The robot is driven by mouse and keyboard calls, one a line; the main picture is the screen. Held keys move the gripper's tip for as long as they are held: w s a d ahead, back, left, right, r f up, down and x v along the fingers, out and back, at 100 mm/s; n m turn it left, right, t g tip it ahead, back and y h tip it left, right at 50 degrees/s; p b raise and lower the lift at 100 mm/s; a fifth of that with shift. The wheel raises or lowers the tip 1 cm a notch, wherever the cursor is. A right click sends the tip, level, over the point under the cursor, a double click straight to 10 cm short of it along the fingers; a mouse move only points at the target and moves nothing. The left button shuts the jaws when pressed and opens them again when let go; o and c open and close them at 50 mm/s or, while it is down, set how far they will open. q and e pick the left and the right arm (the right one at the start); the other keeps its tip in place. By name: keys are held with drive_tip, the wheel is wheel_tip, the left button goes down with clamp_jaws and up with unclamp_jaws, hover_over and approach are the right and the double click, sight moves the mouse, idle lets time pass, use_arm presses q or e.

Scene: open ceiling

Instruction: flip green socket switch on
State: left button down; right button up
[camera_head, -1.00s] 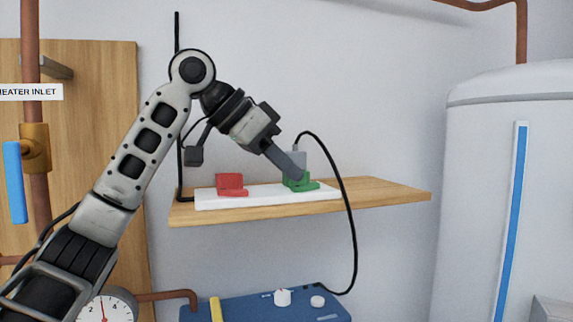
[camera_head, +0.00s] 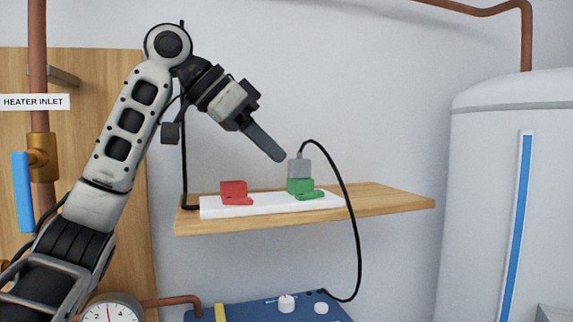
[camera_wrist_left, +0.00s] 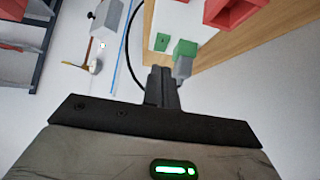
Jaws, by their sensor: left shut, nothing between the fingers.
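The green socket (camera_head: 300,187) sits at the right end of a white power strip (camera_head: 270,204) on a wooden shelf. Its green switch piece (camera_head: 310,195) lies low at its front right. A grey plug (camera_head: 299,168) with a black cable stands in the green socket. A red socket (camera_head: 234,191) is at the strip's left part. My left gripper (camera_head: 281,157) is shut and empty, just above and left of the plug, apart from the switch. In the left wrist view the green socket (camera_wrist_left: 185,47) and grey plug (camera_wrist_left: 182,67) show beyond the fingers (camera_wrist_left: 161,84). My right gripper is not in view.
The black cable (camera_head: 352,230) hangs over the shelf front to a blue unit (camera_head: 255,310) below. A white tank (camera_head: 480,200) stands at the right. The wooden shelf (camera_head: 395,197) is clear right of the strip.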

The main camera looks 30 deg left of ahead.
use_arm(q)
drive_tip(key=v, duration=0.2)
drive_tip(key=shift+s+a+r, duration=0.15)
drive_tip(key=shift+r, duration=0.05)
idle(0.4)
